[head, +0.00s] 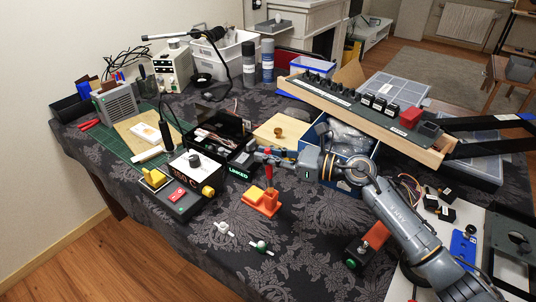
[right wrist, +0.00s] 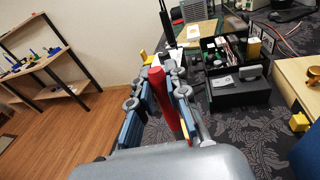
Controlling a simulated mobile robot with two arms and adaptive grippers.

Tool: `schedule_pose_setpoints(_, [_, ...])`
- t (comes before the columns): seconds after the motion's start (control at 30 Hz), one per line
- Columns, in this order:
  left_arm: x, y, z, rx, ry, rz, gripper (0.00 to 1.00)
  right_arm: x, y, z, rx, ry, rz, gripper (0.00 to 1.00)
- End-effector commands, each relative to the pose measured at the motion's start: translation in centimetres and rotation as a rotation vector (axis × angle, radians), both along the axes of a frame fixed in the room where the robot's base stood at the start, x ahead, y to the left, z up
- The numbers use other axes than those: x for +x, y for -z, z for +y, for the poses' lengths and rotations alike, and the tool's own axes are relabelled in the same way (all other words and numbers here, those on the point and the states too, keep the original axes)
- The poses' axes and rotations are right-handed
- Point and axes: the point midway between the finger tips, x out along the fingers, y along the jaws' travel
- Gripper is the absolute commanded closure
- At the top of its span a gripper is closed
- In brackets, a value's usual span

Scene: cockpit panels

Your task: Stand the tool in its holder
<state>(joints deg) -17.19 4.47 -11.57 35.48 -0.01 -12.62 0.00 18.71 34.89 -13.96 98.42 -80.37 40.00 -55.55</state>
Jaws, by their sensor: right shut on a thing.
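The tool is a red handle (head: 268,173), held roughly upright in the head view. My right gripper (head: 274,157) is shut on it above the worktable's middle. In the right wrist view the red handle (right wrist: 168,101) lies between the two blue-grey fingers of the same gripper (right wrist: 163,92). An orange holder (head: 263,203) stands on the dark patterned cloth directly below the tool. The tool's lower end is close to the holder; I cannot tell whether it is inside. My left gripper is not in view.
A blue bin (head: 352,160) and a long wooden rack (head: 370,110) are behind my right arm. The cloth around the holder's front is mostly clear.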

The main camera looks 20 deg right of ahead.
Motion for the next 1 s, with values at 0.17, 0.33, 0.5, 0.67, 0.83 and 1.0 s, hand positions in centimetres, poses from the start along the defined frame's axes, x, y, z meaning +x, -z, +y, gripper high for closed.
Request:
schedule_pose_setpoints(0.17, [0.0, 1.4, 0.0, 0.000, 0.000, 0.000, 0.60, 0.0, 1.4, 0.0, 0.000, 0.000, 0.000, 1.00])
schedule_pose_setpoints(0.33, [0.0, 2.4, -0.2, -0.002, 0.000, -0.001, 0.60, 0.0, 2.5, 0.0, -0.001, 0.001, -0.001, 1.00])
schedule_pose_setpoints(0.5, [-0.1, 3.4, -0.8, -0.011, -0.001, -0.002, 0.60, 0.0, 3.5, 0.0, -0.001, 0.001, -0.001, 1.00])
schedule_pose_setpoints(0.67, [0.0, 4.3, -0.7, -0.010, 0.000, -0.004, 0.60, 0.0, 4.5, 0.0, -0.001, 0.001, 0.000, 1.00])
schedule_pose_setpoints(0.83, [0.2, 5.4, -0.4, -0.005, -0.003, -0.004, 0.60, 0.0, 5.5, 0.0, -0.001, 0.000, 0.000, 1.00])
schedule_pose_setpoints(1.0, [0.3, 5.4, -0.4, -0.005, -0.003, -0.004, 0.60, 0.0, 5.6, 0.0, -0.001, 0.000, -0.001, 0.71])
